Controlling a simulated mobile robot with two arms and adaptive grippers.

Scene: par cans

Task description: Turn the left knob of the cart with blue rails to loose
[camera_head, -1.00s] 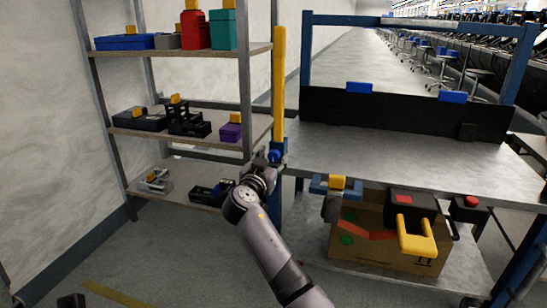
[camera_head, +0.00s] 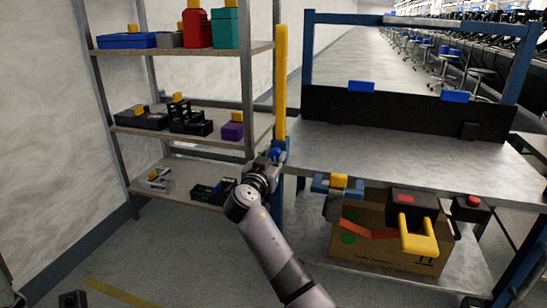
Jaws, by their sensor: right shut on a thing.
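The cart with blue rails (camera_head: 312,60) stands on the right, with a grey top (camera_head: 390,155). At its left corner a tall yellow post (camera_head: 281,85) rises from a blue fitting, where the left knob (camera_head: 275,153), small and blue, shows just beyond my fingers. My right gripper (camera_head: 269,161) reaches up from below and is shut on this knob. The fingers partly hide the knob, so its turned position cannot be read.
A grey shelf rack (camera_head: 190,52) holding boxes and tools stands close to the left of the post. Under the cart top are a cardboard box (camera_head: 385,255), a yellow handle (camera_head: 418,242) and a red button (camera_head: 473,201). Floor is open at lower left.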

